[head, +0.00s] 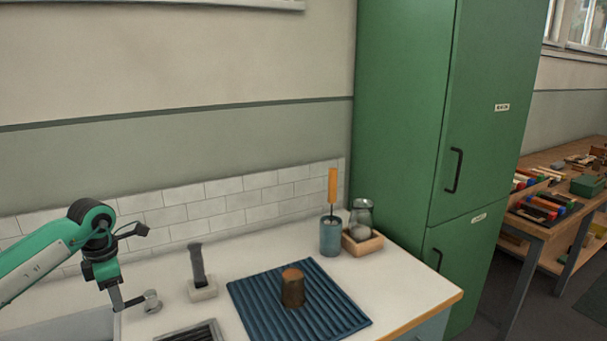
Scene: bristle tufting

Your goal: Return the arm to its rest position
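My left arm comes in from the left edge, green with dark joints. Its gripper (122,302) points down over the counter's left part, near the sink, close to a small grey metal fitting (152,301). No held object shows in it, and the gap between its fingers cannot be made out at this angle. My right arm and gripper are not in view.
A blue ribbed mat (257,301) bears a brown cylinder (292,288). Behind stand a blue cup (330,237) with an orange-handled tool (332,187) and a glass jar (361,216) in a wooden tray (362,246). A dark upright handle (197,262) stands nearer my gripper.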

